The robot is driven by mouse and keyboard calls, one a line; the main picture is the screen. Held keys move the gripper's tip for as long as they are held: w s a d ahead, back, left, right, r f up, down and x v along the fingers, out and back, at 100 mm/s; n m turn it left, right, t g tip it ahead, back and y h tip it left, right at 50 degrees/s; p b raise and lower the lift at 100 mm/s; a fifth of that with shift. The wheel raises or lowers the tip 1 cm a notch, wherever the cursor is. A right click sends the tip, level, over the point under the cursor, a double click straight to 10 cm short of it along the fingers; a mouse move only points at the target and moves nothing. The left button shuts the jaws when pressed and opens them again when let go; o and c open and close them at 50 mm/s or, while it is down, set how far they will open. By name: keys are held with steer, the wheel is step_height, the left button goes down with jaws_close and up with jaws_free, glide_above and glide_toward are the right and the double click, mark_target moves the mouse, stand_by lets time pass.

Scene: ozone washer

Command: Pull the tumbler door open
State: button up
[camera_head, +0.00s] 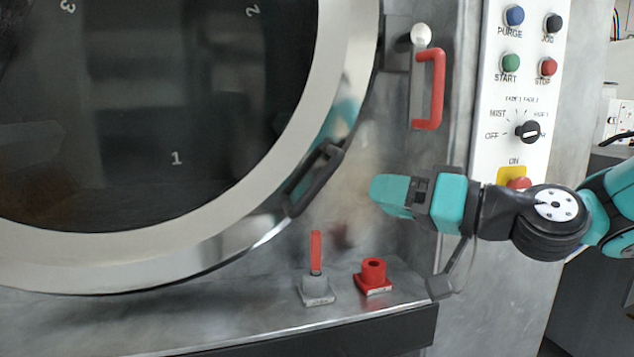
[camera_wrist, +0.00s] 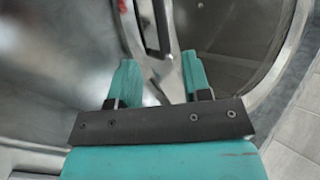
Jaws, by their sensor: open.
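The round tumbler door (camera_head: 355,50) has a wide silver rim around dark glass and fills the left of the head view. It looks shut. Its black handle (camera_head: 314,181) sits on the rim's lower right. My gripper (camera_head: 376,190) is to the right of the handle, pointing left at it, with a clear gap between them. In the wrist view my gripper (camera_wrist: 160,72) has two teal fingers spread apart with nothing between them. The black handle (camera_wrist: 153,28) shows just beyond the fingertips, and the door rim (camera_wrist: 285,50) curves along the right.
A red handle (camera_head: 437,90) with a white knob (camera_head: 421,36) is above my gripper. A red-topped lever (camera_head: 316,255) and a red block (camera_head: 373,275) stand on the ledge below. A control panel (camera_head: 515,100) with buttons is at the right.

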mark_target(323, 185)
steer(key=p+x, duration=0.2)
steer(key=x, duration=1)
steer(key=shift+a+p, duration=0.1)
steer(key=shift+p, duration=0.3)
jaws_close()
